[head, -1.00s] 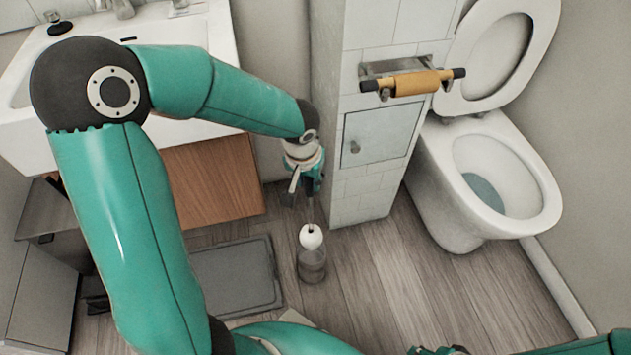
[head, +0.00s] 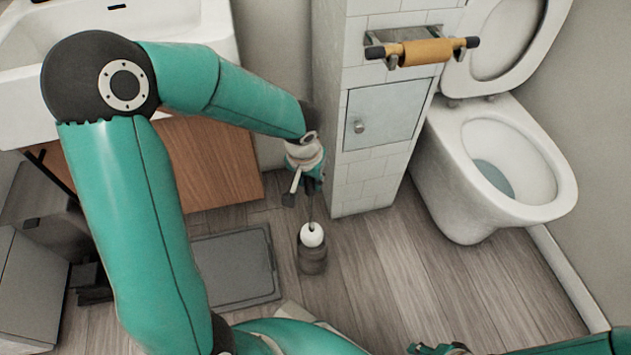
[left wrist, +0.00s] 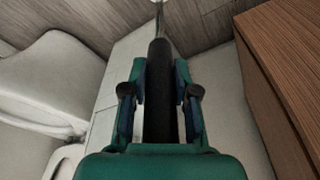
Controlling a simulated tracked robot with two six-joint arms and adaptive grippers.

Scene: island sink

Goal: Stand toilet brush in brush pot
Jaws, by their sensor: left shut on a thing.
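The toilet brush has a dark handle (left wrist: 160,95), a thin rod and a round white head (head: 311,235). My left gripper (head: 310,188) is shut on the handle, and the brush hangs head down below it. In the left wrist view the handle lies between the two fingers. The dark brush pot (head: 312,264) stands on the floor directly under the head. The white head overlaps the pot's mouth in the head view; I cannot tell how far it is inside. My right gripper (head: 438,349) shows only partly at the bottom edge.
A tiled pillar (head: 362,185) with a paper roll holder (head: 425,50) stands close right of my left gripper. The toilet (head: 490,170) is further right. A grey mat (head: 235,268) lies left of the pot. The wooden cabinet (head: 205,165) is behind my left arm.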

